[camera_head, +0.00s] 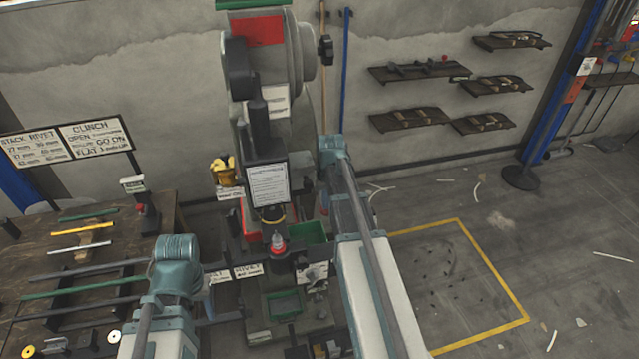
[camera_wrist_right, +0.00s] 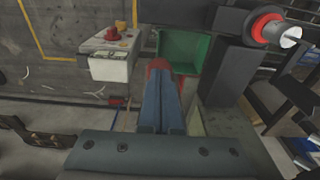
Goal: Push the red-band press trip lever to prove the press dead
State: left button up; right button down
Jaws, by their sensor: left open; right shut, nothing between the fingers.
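The press (camera_head: 262,120) stands in the middle of the head view, with a red panel (camera_head: 258,31) high on its front. A red rounded piece (camera_wrist_right: 158,64) shows just beyond the fingertips of my right gripper (camera_wrist_right: 159,78) in the right wrist view. I cannot tell whether it is the trip lever's end or whether the fingers touch it. My right gripper is shut and empty, beside the green bin (camera_wrist_right: 184,48); my own arm hides it in the head view. My left gripper (camera_head: 226,318) is open at lower left, partly hidden by its arm, away from the press.
A red-ringed silver knob (camera_wrist_right: 268,27) sits on a dark bar, also seen in the head view (camera_head: 278,244). A control box with a red button (camera_wrist_right: 113,34) is near my right fingers. A workbench (camera_head: 30,285) with rods stands left. Yellow-marked floor (camera_head: 455,275) is mostly clear.

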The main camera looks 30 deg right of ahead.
jog(key=shift+f+b, duration=0.65)
jog(key=shift+f, duration=0.15)
jog(key=shift+w+f+b, duration=0.1)
jog(key=shift+f+b, duration=0.35)
jog(key=s+r+p, duration=0.2)
jog(key=r+p, duration=0.1)
jog(key=s+r+p, duration=0.1)
jog(key=r+p, duration=0.1)
jog(key=shift+a, duration=0.3)
dwell(0.7)
